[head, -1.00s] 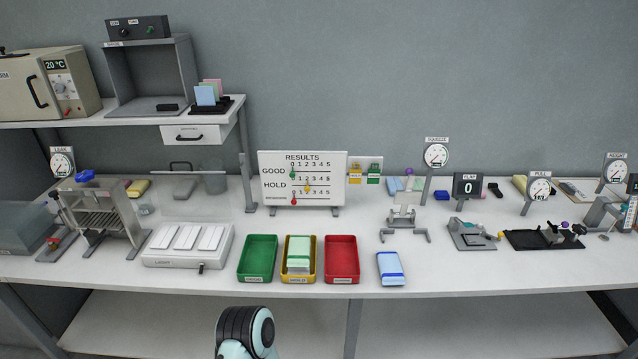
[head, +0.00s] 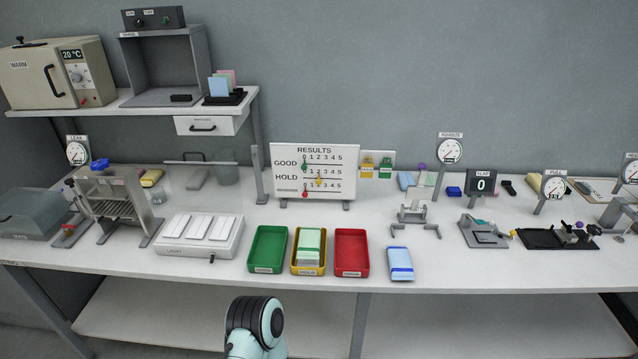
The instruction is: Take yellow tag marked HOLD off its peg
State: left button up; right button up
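A yellow tag (head: 367,169) hangs on a small white peg board (head: 389,155) just right of the RESULTS board (head: 316,166). A green tag (head: 386,169) hangs beside it on the right. The lettering on the tags is too small to read. Neither gripper shows in the head view. Only a rounded part of my own arm is in view at the bottom, well in front of the table and away from the tags.
Green (head: 267,250), yellow (head: 294,262) and red (head: 352,254) trays stand near the front edge. The yellow one holds pale green packs (head: 310,243). A blue pack (head: 400,263) lies right of them. A grey stand (head: 417,218) stands in front of the tags, slightly right.

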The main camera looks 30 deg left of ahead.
aim_at(367, 169)
jog(key=u, duration=0.75)
